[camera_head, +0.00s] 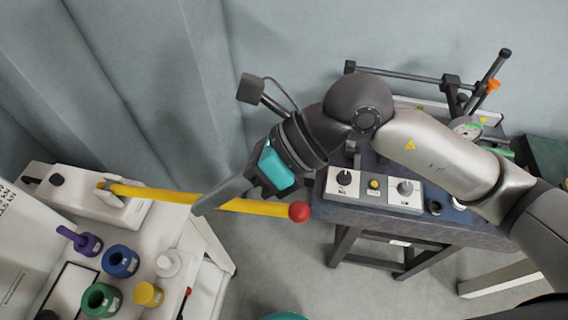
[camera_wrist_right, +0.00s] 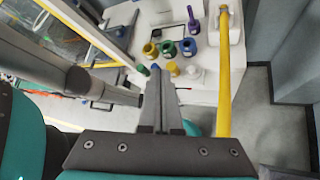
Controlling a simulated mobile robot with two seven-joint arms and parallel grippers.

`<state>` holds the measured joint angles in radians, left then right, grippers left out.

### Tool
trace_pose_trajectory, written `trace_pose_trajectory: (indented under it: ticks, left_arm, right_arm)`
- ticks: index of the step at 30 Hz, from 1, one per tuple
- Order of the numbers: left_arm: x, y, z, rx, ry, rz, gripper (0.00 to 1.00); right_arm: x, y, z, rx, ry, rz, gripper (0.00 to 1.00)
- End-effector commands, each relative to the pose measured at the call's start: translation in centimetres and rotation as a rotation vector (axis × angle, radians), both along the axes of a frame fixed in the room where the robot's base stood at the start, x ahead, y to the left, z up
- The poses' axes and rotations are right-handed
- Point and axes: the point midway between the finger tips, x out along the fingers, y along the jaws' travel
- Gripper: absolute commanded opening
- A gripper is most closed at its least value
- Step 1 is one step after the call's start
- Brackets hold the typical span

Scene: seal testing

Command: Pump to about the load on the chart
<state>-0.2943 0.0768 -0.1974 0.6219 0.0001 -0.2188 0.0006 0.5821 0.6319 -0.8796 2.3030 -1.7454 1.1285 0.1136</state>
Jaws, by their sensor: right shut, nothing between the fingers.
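A yellow pump lever (camera_head: 160,194) with a red ball end (camera_head: 299,212) reaches out from a white pump body (camera_head: 80,203) at the left of the head view. My right gripper (camera_head: 203,207) is shut and empty; its fingers cross in front of the lever in that view. In the right wrist view the closed fingers (camera_wrist_right: 157,75) point toward the white bench, and the lever (camera_wrist_right: 223,95) runs to their right, apart from them. A white sheet with print (camera_head: 20,245) shows at the left edge; most of its text is unreadable. My left gripper is not seen.
Purple, blue, green and yellow ring-shaped parts (camera_head: 121,261) stand on the white bench (camera_head: 185,237). A dark table (camera_head: 380,180) at the right bears a control panel (camera_head: 373,187) with knobs and a round dial (camera_head: 466,128). Floor shows between bench and table.

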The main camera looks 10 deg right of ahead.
Motion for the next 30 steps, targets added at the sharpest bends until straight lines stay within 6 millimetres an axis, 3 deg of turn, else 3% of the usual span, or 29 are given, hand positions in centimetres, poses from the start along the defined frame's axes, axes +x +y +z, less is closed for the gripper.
trace_pose_trajectory:
  ticks: [6,11,22,30]
  left_arm:
    - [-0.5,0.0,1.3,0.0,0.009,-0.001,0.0]
    - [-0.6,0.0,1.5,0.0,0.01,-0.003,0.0]
    - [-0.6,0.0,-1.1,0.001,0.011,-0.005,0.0]
    - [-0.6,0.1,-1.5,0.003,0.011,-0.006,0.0]
  right_arm:
    - [2.8,-6.8,-3.0,-0.43,-0.256,0.025,0.0]
    - [4.2,-9.4,-3.5,-0.568,-0.329,0.012,0.0]
    - [4.9,-8.0,-8.4,-0.589,-0.336,0.011,0.0]
    - [5.1,-7.4,-9.6,-0.587,-0.337,0.01,0.0]
